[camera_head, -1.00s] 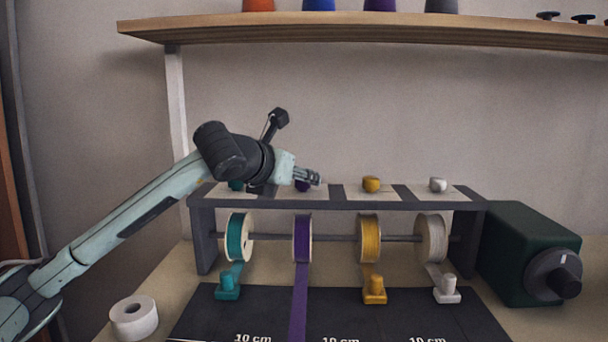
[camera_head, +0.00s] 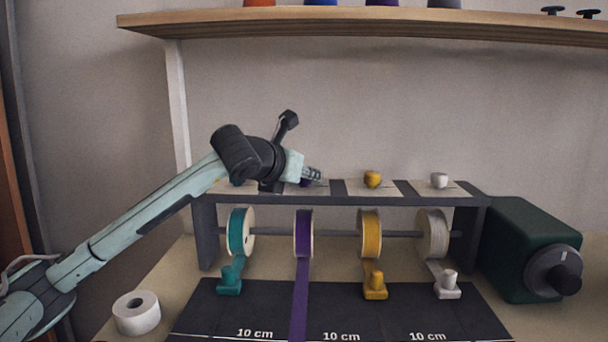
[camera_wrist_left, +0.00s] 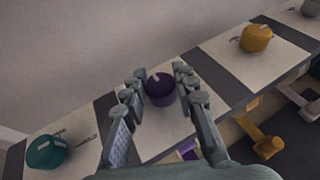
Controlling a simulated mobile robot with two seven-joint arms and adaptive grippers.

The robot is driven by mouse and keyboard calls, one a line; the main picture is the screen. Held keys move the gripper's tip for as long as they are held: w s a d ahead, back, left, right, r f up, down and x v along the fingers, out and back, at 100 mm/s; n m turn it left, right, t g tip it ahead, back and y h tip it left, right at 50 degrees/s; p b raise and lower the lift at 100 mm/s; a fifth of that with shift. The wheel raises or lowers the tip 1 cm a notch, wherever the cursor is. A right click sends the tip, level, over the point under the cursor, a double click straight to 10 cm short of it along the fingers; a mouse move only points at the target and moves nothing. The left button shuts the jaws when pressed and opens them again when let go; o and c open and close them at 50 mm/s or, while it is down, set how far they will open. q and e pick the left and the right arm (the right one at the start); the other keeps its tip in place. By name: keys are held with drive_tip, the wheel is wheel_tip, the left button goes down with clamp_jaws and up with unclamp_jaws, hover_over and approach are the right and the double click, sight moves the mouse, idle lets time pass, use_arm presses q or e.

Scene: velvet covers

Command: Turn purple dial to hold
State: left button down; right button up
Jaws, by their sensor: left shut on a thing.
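The purple dial (camera_wrist_left: 161,88) sits on a pale plate on top of the ribbon rack, with a short pale mark on its top edge. My left gripper (camera_wrist_left: 162,93) has its fingers on either side of the dial and is shut on it. In the head view my left gripper (camera_head: 314,174) hides most of the purple dial (camera_head: 304,183). Below it, the purple spool (camera_head: 303,232) has its purple ribbon (camera_head: 300,290) running down over the dark mat. Any label by the purple dial cannot be read. My right gripper is not in view.
A teal dial (camera_wrist_left: 49,151), a yellow dial (camera_wrist_left: 256,38) and a white dial (camera_head: 439,180) share the rack top. Teal, yellow and white clips stand on the mat (camera_head: 200,320). A green crank box (camera_head: 520,245) is at right, a white roll (camera_head: 136,313) at left. A shelf (camera_head: 370,29) hangs above.

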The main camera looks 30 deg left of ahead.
use_arm(q)
drive_tip(key=m+h+b, duration=0.3)
drive_tip(key=h, duration=0.1)
drive_tip(key=shift+a, duration=0.15)
drive_tip(key=shift+m+g+h, duration=0.3)
drive_tip(key=shift+m+h, duration=0.3)
drive_tip(key=shift+m, duration=0.1)
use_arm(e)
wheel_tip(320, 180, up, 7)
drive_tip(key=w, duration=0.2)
use_arm(q)
drive_tip(key=shift+r+m+h, duration=0.1)
drive_tip(key=shift+m+h, duration=0.3)
drive_tip(key=shift+h, duration=0.1)
drive_tip(key=shift+m+g+h+p, duration=0.4)
drive_tip(key=shift+m+g+h, duration=0.2)
drive_tip(key=shift+m+h, duration=0.3)
drive_tip(key=shift+r+m+g+h+p, duration=0.1)
drive_tip(key=shift+m+g+h+p, duration=0.55)
drive_tip(key=shift+m+h, duration=0.35)
drive_tip(key=shift+m+g+h, duration=0.5)
drive_tip(key=shift+m+g, duration=0.05)
drive_tip(key=shift+m, duration=0.05)
drive_tip(key=shift+f+g+p, duration=0.2)
drive_tip(key=shift+g+p, duration=0.1)
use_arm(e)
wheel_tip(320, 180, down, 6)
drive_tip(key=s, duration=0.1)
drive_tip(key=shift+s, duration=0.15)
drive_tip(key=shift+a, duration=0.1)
